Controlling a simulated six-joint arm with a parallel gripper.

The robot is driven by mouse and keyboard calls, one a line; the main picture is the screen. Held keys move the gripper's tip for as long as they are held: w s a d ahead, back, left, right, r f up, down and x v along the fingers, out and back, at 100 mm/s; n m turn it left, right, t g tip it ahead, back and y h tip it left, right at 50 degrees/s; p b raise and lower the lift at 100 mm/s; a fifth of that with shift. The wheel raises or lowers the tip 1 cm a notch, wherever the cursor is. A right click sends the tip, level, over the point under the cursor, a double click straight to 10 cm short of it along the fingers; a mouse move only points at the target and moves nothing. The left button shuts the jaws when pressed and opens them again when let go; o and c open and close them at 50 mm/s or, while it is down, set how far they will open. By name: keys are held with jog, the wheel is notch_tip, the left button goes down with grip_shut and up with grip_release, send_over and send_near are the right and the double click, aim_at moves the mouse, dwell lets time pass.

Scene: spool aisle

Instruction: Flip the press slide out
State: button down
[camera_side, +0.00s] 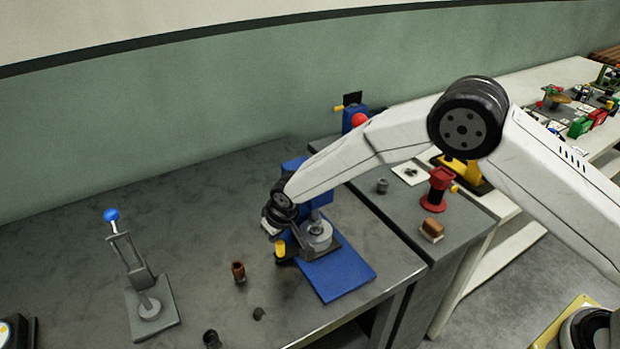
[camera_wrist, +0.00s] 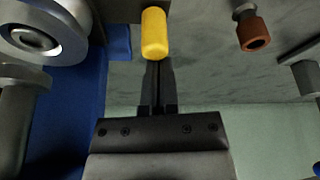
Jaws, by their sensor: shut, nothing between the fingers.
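The blue press (camera_side: 340,272) stands near the right end of the grey table, with a round metal part on its slide. A yellow knob (camera_side: 281,248) sticks out at its left side, and the knob (camera_wrist: 154,32) is close in the wrist view. My gripper (camera_wrist: 158,62) is shut and empty, its fingertips right at the knob's end; I cannot tell whether they touch it. In the side view my gripper (camera_side: 270,226) is beside the press, and my wrist hides part of the press.
A grey lever press with a blue knob (camera_side: 111,215) stands at the left. A brown cup (camera_side: 238,271) and dark small parts (camera_side: 212,339) sit in front of the press. A red press (camera_side: 437,190) stands on the bench at the right. The table's middle left is clear.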

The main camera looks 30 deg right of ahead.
jog(key=shift+s, duration=5.4)
jog(key=shift+w, duration=0.1)
jog(key=shift+w+a, duration=0.25)
jog(key=shift+w, duration=0.75)
jog(key=shift+w+a, duration=0.25)
jog(key=shift+w, duration=0.75)
jog(key=a+v, duration=0.1)
jog(key=v, duration=0.9)
jog(key=shift+d, duration=0.45)
